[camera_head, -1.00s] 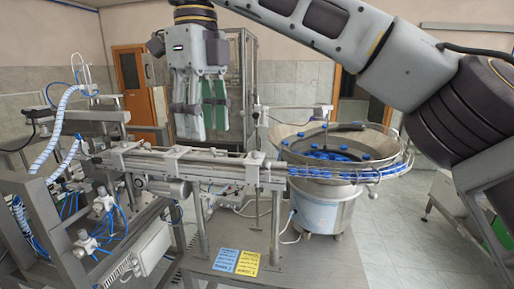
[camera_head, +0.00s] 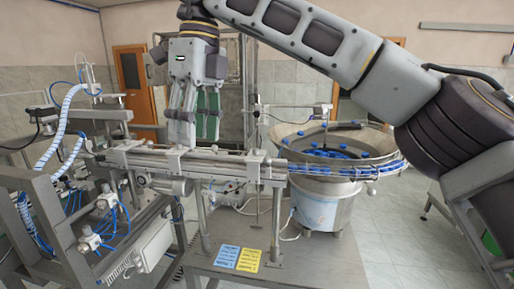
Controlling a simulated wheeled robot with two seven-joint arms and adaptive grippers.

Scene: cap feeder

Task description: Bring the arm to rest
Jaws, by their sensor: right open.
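My right gripper (camera_head: 193,138) hangs pointing down at the upper left of the middle in the head view. My right arm (camera_head: 330,50) reaches to it from the right side of the picture. Its fingers are open, and nothing shows between them. The fingertips appear just above or behind the metal conveyor rail (camera_head: 210,166); I cannot tell whether they touch it. My left gripper is not in view.
A round feeder bowl (camera_head: 375,160) with several blue caps (camera_head: 330,154) stands to the right of the rail. Blue and yellow cards (camera_head: 238,258) lie on the metal base plate (camera_head: 310,270). A frame with blue hoses (camera_head: 70,150) fills the left. Open floor shows at the right.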

